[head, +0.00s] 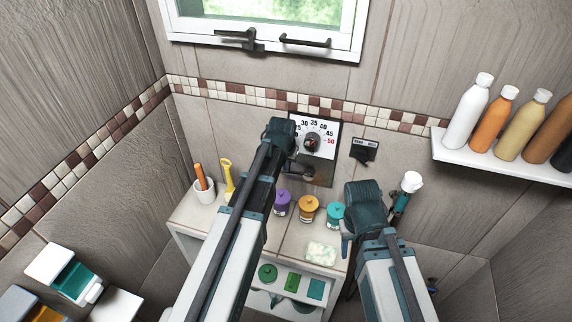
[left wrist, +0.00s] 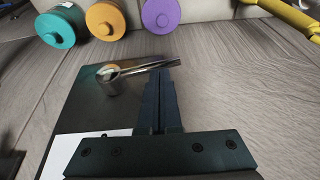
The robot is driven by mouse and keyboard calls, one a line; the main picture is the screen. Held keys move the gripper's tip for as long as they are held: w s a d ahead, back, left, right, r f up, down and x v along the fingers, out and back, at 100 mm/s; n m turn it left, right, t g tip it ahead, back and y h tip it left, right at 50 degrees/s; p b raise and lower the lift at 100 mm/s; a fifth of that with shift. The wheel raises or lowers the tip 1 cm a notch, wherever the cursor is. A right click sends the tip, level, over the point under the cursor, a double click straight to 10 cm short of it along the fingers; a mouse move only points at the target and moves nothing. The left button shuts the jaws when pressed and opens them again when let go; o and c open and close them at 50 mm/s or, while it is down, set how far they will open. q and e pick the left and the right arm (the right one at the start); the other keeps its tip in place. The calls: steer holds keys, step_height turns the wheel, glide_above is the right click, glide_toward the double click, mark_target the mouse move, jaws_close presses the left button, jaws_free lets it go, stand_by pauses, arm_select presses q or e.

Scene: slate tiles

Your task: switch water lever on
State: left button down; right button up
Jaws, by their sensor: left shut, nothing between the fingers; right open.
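The shower control panel (head: 326,178) is on the back wall, with a white temperature dial (head: 325,130) and a dark lower part. The chrome water lever (left wrist: 115,80) projects from the lower part. In the left wrist view its thin handle runs right, past the fingertips. My left gripper (left wrist: 160,78) is shut and empty, its tips at the handle's outer end; I cannot tell whether they touch. In the head view my left arm partly hides the panel and lever. My right gripper (head: 347,244) is open and empty, low in front of the shelf unit, away from the panel.
Purple (head: 282,202), orange (head: 308,209) and teal (head: 335,215) jars stand on the ledge below the panel. A cup (head: 204,191) and a yellow tool (head: 228,176) stand left. A black wall box (head: 364,152) is right of the panel. A bottle shelf (head: 495,156) juts out at right.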

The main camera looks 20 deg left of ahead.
arm_select(q)
steer(key=shift+a+f+h+b, duration=0.1)
steer(key=shift+f+h+b, duration=0.2)
steer(key=shift+a+f+h+b, duration=0.15)
steer(key=shift+f+h+b, duration=0.25)
steer(key=shift+h+b, duration=0.1)
step_height(320, 180, down, 6)
steer(key=h+b, duration=0.3)
steer(key=b, duration=0.2)
steer(key=n+h+b, duration=0.1)
steer(key=h+b, duration=0.3)
steer(key=b, duration=0.2)
steer(key=shift+n, duration=0.3)
steer(key=shift+d+f+h+b, duration=0.15)
steer(key=shift+d+h+b, duration=0.15)
steer(key=shift+b, duration=0.2)
steer(key=shift+d+f+b, duration=0.25)
steer(key=shift+f+b, duration=0.15)
